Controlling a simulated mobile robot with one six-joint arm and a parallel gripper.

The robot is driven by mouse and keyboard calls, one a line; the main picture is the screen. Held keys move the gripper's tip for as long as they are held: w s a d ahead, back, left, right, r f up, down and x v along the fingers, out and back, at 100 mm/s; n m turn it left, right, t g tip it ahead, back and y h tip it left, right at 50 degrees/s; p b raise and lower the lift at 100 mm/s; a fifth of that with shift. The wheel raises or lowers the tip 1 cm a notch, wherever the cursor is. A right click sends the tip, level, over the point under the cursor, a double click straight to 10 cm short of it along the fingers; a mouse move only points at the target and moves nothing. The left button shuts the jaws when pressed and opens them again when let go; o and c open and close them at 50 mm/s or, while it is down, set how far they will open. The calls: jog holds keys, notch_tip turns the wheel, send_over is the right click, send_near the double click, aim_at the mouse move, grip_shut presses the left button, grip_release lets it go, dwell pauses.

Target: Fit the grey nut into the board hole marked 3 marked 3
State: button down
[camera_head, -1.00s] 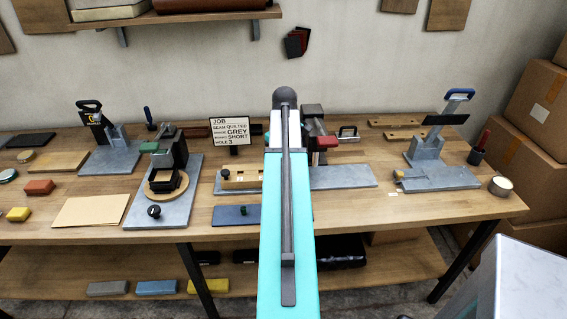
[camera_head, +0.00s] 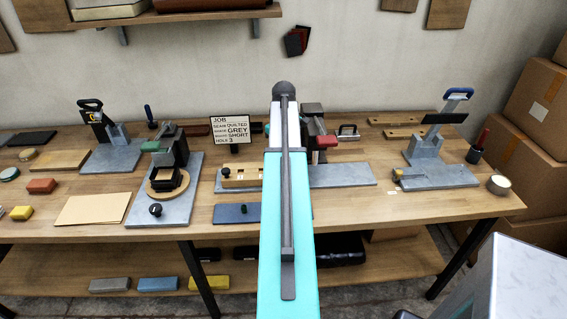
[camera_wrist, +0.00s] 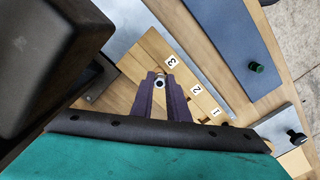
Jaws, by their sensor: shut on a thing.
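The grey nut (camera_wrist: 160,83) is a small ring between the tips of my gripper (camera_wrist: 160,80) in the wrist view. The purple fingers are shut on it. The light wooden board (camera_wrist: 150,44) lies below the fingers, with white labels 3 (camera_wrist: 171,62), 2 (camera_wrist: 197,89) and 1 (camera_wrist: 216,112) along one edge. The nut appears close to label 3; its height above the board is unclear. The fingers cover part of the board, and the hole at 3 cannot be made out. In the head view the board (camera_head: 238,182) is partly behind my arm, which hides my gripper.
A job card (camera_head: 231,129) reads grey, short, hole 3. A blue plate (camera_wrist: 232,40) with a green knob (camera_wrist: 256,67) lies beside the board. A dark block-like body (camera_wrist: 50,45) fills the wrist view's upper left. Clamp fixtures (camera_head: 165,175) stand along the bench.

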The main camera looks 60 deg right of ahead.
jog(key=shift+w+d+f+p, duration=0.1)
jog(key=shift+f+p, duration=0.7)
jog(key=shift+f, duration=1)
jog(key=shift+f, duration=0.15)
jog(key=c, duration=1.7)
grip_release()
jog(key=shift+r+b, duration=1.45)
jog(key=shift+r, duration=4.75)
